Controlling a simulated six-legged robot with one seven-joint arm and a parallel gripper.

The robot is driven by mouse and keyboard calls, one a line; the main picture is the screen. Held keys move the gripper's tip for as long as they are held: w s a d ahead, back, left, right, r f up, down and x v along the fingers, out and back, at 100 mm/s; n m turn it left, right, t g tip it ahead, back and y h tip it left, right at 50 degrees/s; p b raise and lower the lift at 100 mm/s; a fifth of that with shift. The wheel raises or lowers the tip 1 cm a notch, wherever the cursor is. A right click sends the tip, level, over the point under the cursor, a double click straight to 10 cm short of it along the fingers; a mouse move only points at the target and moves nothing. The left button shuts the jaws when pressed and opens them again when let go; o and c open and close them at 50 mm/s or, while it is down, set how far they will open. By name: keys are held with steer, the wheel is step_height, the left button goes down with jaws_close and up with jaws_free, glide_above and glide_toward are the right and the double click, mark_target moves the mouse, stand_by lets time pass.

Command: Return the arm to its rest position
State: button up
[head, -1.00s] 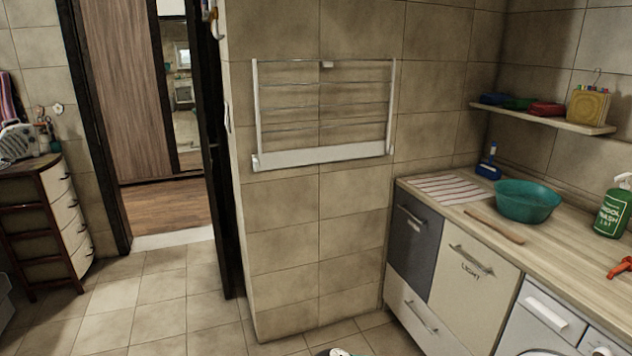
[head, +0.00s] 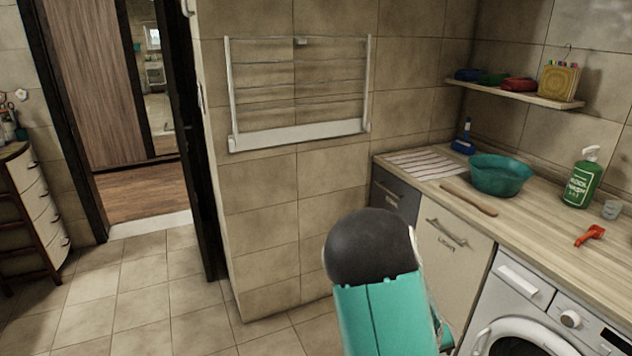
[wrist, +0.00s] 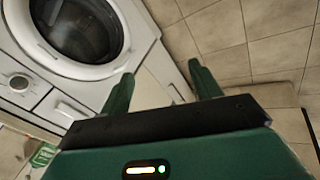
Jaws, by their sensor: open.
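My gripper (wrist: 162,88) shows in the wrist view with its two green fingers spread apart and nothing between them. Beyond the fingers are the front of the washing machine (wrist: 135,25), a pale cabinet front and the tiled floor. In the head view, a teal and dark rounded link of my arm rises at the bottom centre, in front of the cabinets. My fingers do not show in the head view.
A counter (head: 540,220) runs along the right with a teal basin (head: 500,175), a green bottle (head: 582,178), an orange-red tool (head: 590,235) and a wooden stick (head: 468,198). A shelf (head: 520,97) hangs above. The floor (head: 150,290) at left is clear.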

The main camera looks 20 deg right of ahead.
steer(key=w+a+r+t+y, duration=0.1)
steer(key=a+r+t+y, duration=0.3)
steer(key=a+r, duration=1.35)
steer(key=s+a+r+n, duration=0.2)
steer(key=s+a+r, duration=0.8)
steer(key=s+r, duration=0.3)
steer(key=shift+s+a+r+y, duration=0.15)
steer(key=shift+a+r+y, duration=0.25)
steer(key=shift+r, duration=0.2)
steer(key=c, duration=0.5)
steer(key=shift+d, duration=0.1)
steer(key=shift+c, duration=0.4)
